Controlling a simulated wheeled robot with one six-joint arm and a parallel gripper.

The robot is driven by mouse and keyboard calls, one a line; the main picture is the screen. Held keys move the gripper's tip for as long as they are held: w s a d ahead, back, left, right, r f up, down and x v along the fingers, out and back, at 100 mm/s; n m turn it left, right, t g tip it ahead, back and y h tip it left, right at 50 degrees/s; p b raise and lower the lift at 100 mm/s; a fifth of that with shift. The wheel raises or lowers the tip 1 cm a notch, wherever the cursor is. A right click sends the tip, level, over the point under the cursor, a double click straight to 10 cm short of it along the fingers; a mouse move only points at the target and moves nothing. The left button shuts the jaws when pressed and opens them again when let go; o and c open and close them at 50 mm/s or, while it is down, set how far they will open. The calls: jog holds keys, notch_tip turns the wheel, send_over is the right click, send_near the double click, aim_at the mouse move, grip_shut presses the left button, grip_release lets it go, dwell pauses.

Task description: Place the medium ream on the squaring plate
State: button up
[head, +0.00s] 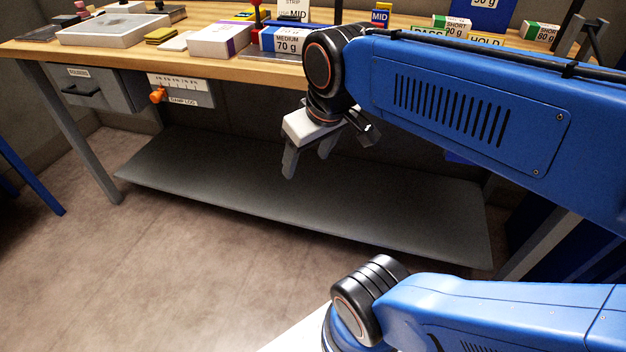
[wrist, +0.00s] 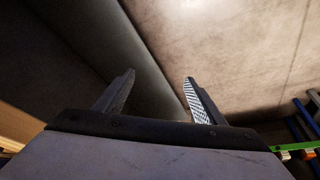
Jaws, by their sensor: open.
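The medium ream (head: 288,42), a white and blue pack marked MEDIUM 70 g, is on the wooden bench top at the upper middle of the head view. A thin grey plate (head: 262,55) shows at its base near the bench's front edge; I cannot tell whether it is the squaring plate. My gripper (head: 307,163) hangs below the bench-top level, with its fingers pointing down, apart from the ream. In the wrist view the two fingers (wrist: 160,77) are spread with nothing between them. My arm hides part of the bench to the right of the ream.
A white pack with a purple band (head: 218,41) lies left of the ream. A pale tray (head: 115,30) stands further left. Drawers (head: 95,88) hang under the bench (head: 150,62), and an orange knob (head: 158,95) sticks out. The grey lower shelf (head: 300,200) is bare.

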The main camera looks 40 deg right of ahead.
jog(key=shift+m, duration=0.4)
jog(key=s+f, duration=0.2)
jog(key=f, duration=0.2)
jog(key=shift+s+a+f, duration=0.25)
jog(key=shift+s+a, duration=0.05)
jog(key=shift+s, duration=0.1)
